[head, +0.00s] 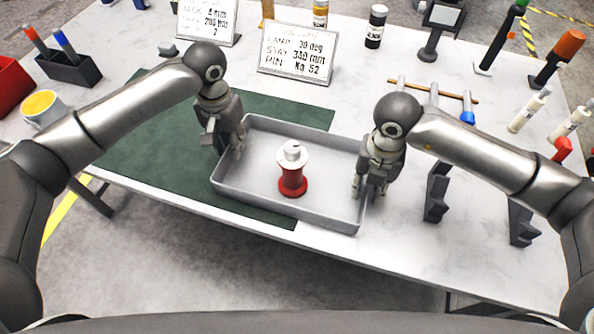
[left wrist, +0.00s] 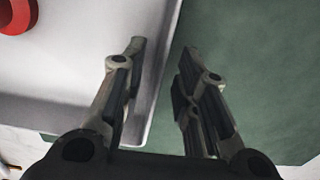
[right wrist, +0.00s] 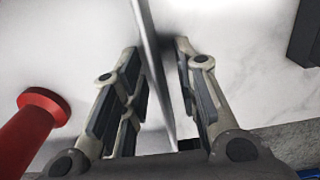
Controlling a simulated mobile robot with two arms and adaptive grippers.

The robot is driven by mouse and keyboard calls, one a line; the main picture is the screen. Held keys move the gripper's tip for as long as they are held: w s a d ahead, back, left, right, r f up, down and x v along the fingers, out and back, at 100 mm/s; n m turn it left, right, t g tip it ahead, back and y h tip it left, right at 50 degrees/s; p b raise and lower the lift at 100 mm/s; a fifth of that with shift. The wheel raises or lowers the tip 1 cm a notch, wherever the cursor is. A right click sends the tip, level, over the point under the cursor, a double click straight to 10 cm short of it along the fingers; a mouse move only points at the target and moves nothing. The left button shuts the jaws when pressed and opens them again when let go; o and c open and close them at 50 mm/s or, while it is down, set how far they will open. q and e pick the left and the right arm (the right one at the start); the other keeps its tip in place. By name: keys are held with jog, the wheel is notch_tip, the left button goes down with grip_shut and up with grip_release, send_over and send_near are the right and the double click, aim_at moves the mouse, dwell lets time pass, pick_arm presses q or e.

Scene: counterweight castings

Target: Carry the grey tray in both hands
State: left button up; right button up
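The grey tray (head: 285,211) rests on the table, its left part over the green mat (head: 150,150). A red spool-shaped piece with a white top (head: 292,180) stands upright in it. My left gripper (head: 228,148) is at the tray's left wall; in the left wrist view its open fingers (left wrist: 162,52) stand either side of the wall, with gaps showing. My right gripper (head: 370,188) is at the right wall; in the right wrist view its open fingers (right wrist: 157,52) straddle that wall, apart from it. The fingertips' depth is hard to judge.
Two sign boards (head: 297,52) and a dark bottle (head: 376,27) stand behind the tray. A yellow-topped mug (head: 43,108) and a pen holder (head: 68,68) are at left. Dark brackets (head: 437,192), a rack and white tubes (head: 528,110) crowd the right. The table's front edge is close.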

pick_arm(q)
jog(key=shift+f, duration=0.35)
pick_arm(e)
jog(key=shift+f, duration=0.35)
pick_arm(q)
jog(key=shift+c, duration=0.3)
pick_arm(e)
jog(key=shift+c, duration=0.3)
pick_arm(q)
grip_shut()
pick_arm(e)
grip_shut()
pick_arm(q)
jog(key=shift+r, duration=0.15)
pick_arm(e)
jog(key=shift+r, duration=0.1)
